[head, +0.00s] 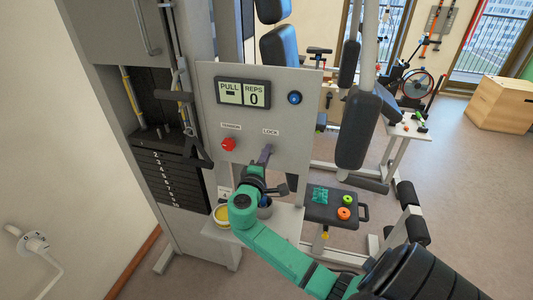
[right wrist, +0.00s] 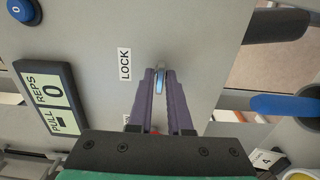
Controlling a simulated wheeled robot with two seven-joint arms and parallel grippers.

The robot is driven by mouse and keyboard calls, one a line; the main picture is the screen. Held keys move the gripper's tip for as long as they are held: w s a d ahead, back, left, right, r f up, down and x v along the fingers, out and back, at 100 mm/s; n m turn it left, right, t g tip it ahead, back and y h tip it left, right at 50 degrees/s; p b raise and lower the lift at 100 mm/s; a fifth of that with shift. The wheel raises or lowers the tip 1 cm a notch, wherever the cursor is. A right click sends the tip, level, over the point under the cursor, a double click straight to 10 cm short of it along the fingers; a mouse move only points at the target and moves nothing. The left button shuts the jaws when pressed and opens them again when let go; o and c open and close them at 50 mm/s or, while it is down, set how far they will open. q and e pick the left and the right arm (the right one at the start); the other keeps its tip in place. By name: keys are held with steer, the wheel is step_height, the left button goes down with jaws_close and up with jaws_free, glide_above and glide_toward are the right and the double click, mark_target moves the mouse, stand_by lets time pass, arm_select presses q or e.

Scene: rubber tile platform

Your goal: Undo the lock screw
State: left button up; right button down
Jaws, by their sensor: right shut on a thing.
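The grey panel (head: 296,100) carries a LOCK label (head: 270,132); the label also shows in the right wrist view (right wrist: 124,64). My right gripper (head: 266,151) reaches up to the panel just below that label, with its purple fingers against it. In the right wrist view, its fingers (right wrist: 160,76) are shut on the lock screw (right wrist: 159,83), a small pale blue and metal piece between the fingertips. The fingers hide most of the screw, and the head view does not show it clearly. My left gripper is not in view.
A red knob (head: 228,144) sits left of the lock. Above are a PULL/REPS display (head: 243,93) and a blue button (head: 294,98). A weight stack (head: 170,178) stands at left, a padded machine at right.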

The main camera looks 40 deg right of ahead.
steer(key=shift+f, duration=0.1)
stand_by(0.3)
steer(key=c, duration=1)
jaws_free()
steer(key=shift+o, duration=0.2)
steer(key=b+v, duration=0.4)
steer(key=v, duration=1)
steer(key=shift+s+a+b, duration=0.2)
steer(key=shift+b, duration=0.15)
